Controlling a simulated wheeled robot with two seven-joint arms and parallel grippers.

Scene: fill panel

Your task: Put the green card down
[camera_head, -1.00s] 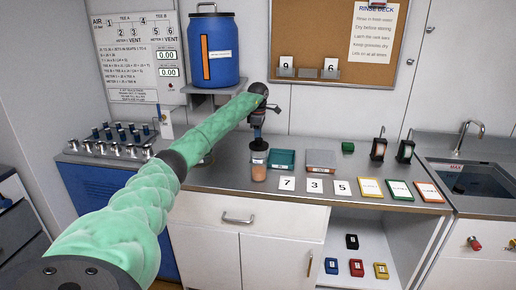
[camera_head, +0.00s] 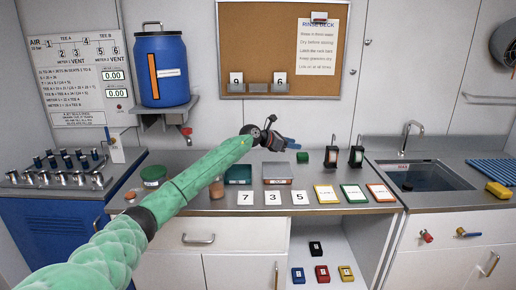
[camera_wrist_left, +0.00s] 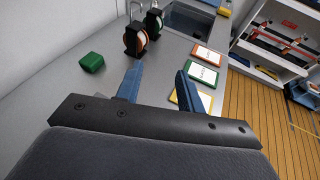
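The green card (camera_head: 354,193), white with a green border, lies flat on the grey counter between the yellow-bordered card (camera_head: 326,194) and the orange-bordered card (camera_head: 380,193). It also shows in the left wrist view (camera_wrist_left: 204,75), beyond the right-hand finger. My left gripper (camera_head: 295,145) is above the counter, up and to the left of the green card, with its blue fingers pointing right. In the left wrist view its fingers (camera_wrist_left: 158,86) are apart with nothing between them. My right gripper is not in view.
A green block (camera_head: 303,158) and two dark stands, one here (camera_head: 334,157), are behind the cards. Number cards, one showing 3 (camera_head: 273,198), lie to the left. The sink (camera_head: 425,178) is to the right. My left arm crosses above the counter's left part.

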